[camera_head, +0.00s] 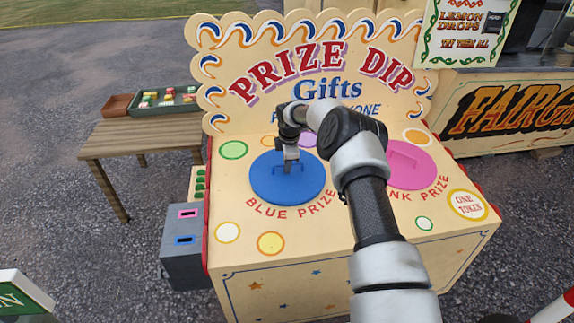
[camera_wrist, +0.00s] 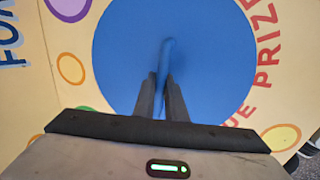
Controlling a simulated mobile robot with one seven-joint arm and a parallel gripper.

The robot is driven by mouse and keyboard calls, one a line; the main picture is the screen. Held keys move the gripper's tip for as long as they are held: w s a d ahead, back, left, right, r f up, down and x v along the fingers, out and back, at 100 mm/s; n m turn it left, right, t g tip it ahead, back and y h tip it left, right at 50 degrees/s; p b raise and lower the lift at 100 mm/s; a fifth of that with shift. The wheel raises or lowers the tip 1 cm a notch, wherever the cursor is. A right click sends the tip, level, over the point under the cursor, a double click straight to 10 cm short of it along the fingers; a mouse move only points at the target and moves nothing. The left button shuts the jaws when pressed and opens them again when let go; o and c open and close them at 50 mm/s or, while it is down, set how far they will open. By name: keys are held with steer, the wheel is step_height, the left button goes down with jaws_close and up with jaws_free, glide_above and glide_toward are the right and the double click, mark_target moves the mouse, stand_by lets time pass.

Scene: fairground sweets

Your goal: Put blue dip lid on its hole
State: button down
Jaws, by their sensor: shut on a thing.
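The blue dip lid (camera_head: 272,184) is a round blue disc with an upright handle, at the left of the stall top above the words BLUE PRIZE. It fills the middle of the wrist view (camera_wrist: 210,60). My gripper (camera_head: 289,166) is over the lid and shut on its handle; the wrist view shows the two dark fingers (camera_wrist: 163,90) closed on the blue handle. The lid looks flat and at or close to the stall top. Its hole is not visible, and I cannot tell whether the lid sits in it.
A pink lid (camera_head: 410,168) lies on the right of the stall top (camera_head: 330,240), partly behind my arm. The PRIZE DIP backboard (camera_head: 230,60) rises behind. A grey box (camera_head: 186,262) with pink and blue slots stands left. A wooden table (camera_head: 140,138) holds trays further left.

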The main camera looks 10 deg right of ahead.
steer(key=shift+f, duration=0.6)
steer(key=c, duration=1.8)
jaws_free()
steer(key=shift+o, duration=0.4)
steer(key=p+v, duration=0.4)
steer(key=v, duration=1.3)
steer(key=shift+r, duration=0.2)
steer(key=shift+s, duration=0.1)
